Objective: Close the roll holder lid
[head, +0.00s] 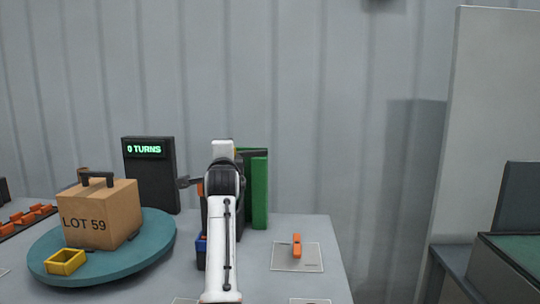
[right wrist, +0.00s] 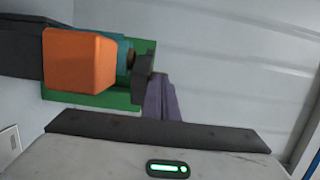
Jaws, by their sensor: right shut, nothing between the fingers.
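The roll holder shows in the head view as a green upright plate (head: 259,190) with a dark body, mostly hidden behind my right arm. In the right wrist view I see its green plate (right wrist: 146,72), a large orange block (right wrist: 80,60) and a teal part (right wrist: 124,55) between them. I cannot tell which part is the lid or how far it stands open. My right gripper (right wrist: 160,97) is shut and empty, with its fingers close to a dark piece (right wrist: 142,68) beside the green plate. Whether they touch is unclear. My left gripper is out of view.
A teal turntable (head: 105,264) at the left bears a LOT 59 box (head: 120,205) and a yellow tray (head: 65,262). Behind it stands a display (head: 150,180) reading 0 TURNS. An orange piece (head: 297,245) sits on a pale mat (head: 283,261) right of my arm.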

